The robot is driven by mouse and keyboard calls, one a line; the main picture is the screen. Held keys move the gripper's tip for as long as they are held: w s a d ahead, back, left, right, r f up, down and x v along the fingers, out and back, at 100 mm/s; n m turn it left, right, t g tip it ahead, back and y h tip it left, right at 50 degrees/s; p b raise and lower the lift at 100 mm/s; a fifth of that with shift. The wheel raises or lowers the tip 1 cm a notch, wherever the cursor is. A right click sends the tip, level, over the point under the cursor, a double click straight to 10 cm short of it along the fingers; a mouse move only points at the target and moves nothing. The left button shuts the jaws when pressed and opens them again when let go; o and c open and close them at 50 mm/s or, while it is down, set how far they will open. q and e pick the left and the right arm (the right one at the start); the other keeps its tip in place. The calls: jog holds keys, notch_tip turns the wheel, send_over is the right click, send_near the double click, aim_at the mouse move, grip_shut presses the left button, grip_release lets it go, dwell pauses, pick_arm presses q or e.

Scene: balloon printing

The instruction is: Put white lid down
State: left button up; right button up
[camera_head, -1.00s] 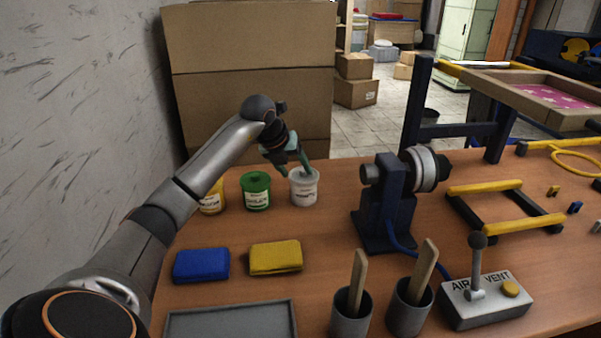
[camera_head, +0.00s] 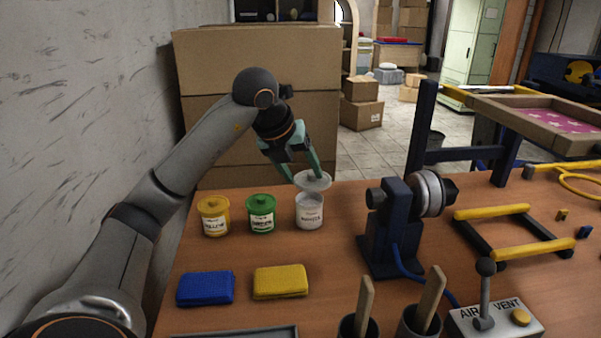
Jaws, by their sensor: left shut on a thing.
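The white lid (camera_head: 314,182) is a light disc held above the white jar (camera_head: 309,213). My left gripper (camera_head: 303,177) is shut on the lid, with its green fingers pointing down. A small gap shows between the lid and the jar's rim, and the jar looks open. The jar stands upright on the table, right of a green jar (camera_head: 261,215) and a yellow jar (camera_head: 213,217), which both have lids on. My right gripper is not in view.
A blue sponge (camera_head: 205,288) and a yellow sponge (camera_head: 280,282) lie in front of the jars. A dark stand with a round clamp (camera_head: 402,225) rises right of the white jar. Cups with wooden sticks (camera_head: 420,322) stand at the front. Bare tabletop (camera_head: 330,255) lies between.

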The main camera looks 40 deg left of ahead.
aim_at(309, 186)
pick_arm(q)
jog(key=shift+s+d+r, duration=0.5)
jog(key=shift+s+d, duration=0.25)
jog(key=shift+s+d+r, duration=0.45)
jog(key=shift+s+d, duration=0.3)
jog(key=shift+r, duration=0.1)
